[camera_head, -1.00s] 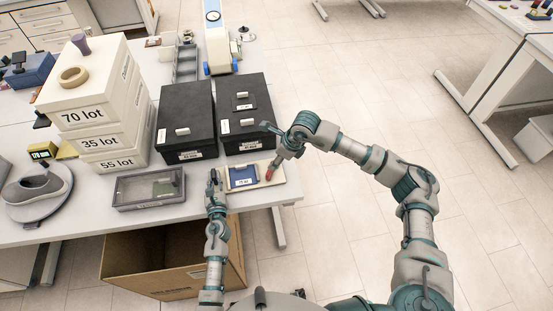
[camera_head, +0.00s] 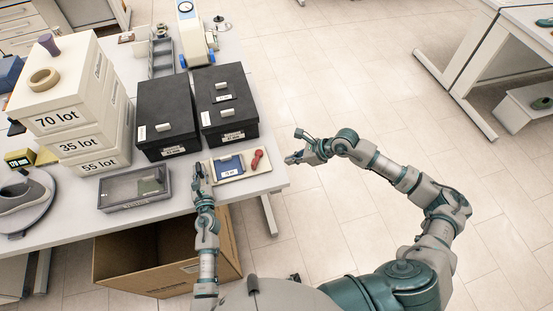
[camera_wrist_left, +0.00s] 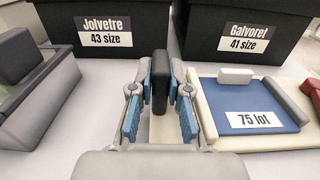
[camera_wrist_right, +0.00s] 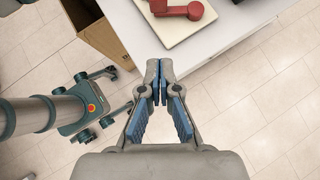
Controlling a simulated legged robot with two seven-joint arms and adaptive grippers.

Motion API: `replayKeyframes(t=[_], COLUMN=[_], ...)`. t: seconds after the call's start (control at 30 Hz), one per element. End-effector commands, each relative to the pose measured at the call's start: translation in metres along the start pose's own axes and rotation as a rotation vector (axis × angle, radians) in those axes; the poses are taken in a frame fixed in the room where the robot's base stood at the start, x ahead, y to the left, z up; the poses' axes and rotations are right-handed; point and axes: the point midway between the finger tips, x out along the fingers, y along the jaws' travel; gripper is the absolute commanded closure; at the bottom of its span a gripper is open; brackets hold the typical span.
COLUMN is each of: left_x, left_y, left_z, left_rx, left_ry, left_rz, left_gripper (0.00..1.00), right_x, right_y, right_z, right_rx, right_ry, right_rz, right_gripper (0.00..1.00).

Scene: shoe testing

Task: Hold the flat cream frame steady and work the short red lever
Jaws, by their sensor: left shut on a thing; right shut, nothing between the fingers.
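The flat cream frame (camera_head: 262,168) lies on the table near its front right corner, with a blue panel (camera_head: 229,166) labelled "75 lot". The short red lever (camera_head: 257,160) is on the frame's right part, and it also shows at the top of the right wrist view (camera_wrist_right: 178,11). My left gripper (camera_head: 199,172) is at the frame's left edge, shut on a dark upright grip (camera_wrist_left: 160,82) there; the grip's join to the frame is partly hidden. My right gripper (camera_head: 290,159) is shut and empty, beyond the table's right edge, apart from the lever.
Two black boxes (camera_head: 168,112) stand behind the frame. White lot boxes (camera_head: 65,120) are stacked further left. An open cardboard box (camera_head: 165,262) is on the floor below. Free space lies right of the table.

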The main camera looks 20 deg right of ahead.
Motion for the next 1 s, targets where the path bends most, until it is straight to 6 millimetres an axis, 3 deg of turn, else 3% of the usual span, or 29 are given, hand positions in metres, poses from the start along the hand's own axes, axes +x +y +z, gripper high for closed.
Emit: replayKeyframes(t=[0.47,0.7,1.0], left_x=[0.000,0.000,-0.001], left_y=[-0.002,-0.002,-0.002], left_z=[0.001,0.001,0.001], left_rx=[0.003,0.003,0.003], left_ry=[-0.001,-0.001,-0.002], left_rz=[0.000,0.000,0.000], left_gripper=[1.00,1.00,1.00], right_x=[0.095,0.115,0.119], right_y=[0.001,0.000,0.000], right_z=[-0.001,0.023,0.027], right_rx=[0.003,0.002,0.003], right_ry=[-0.001,-0.002,0.001], right_rz=[0.006,0.003,0.003], right_gripper=[1.00,1.00,1.00])
